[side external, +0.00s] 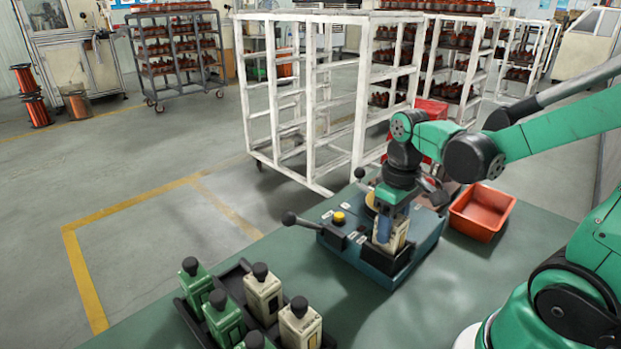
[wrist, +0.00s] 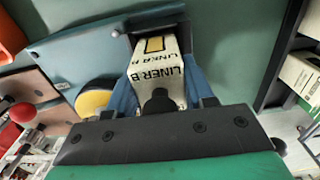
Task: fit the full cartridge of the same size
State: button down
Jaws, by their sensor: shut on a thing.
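My gripper (side external: 385,228) points down over the front of the blue winding machine (side external: 345,258). Its blue jaws are shut on a cream cartridge (side external: 399,236). In the wrist view the cartridge (wrist: 158,68) sits between the jaws, with "LINER B" lettering and a yellow patch on it. Its lower end is at the dark bay at the machine's front; how deep it sits I cannot tell. A black rack (side external: 187,318) at the lower left holds green cartridges (side external: 224,320) and cream cartridges (side external: 263,297), all with black knobs.
A lever with a black knob (side external: 290,219) and a yellow button (side external: 339,217) are on the machine's left. An orange bin (side external: 482,212) stands to its right. White wheeled racks (side external: 318,110) stand behind. The green bench between rack and machine is clear.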

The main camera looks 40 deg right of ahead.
jog(key=shift+f, duration=0.55)
jog(key=shift+c, duration=1.2)
grip_release()
jog(key=shift+r, duration=0.1)
jog(key=shift+r, duration=2.15)
jog(key=shift+r, duration=0.1)
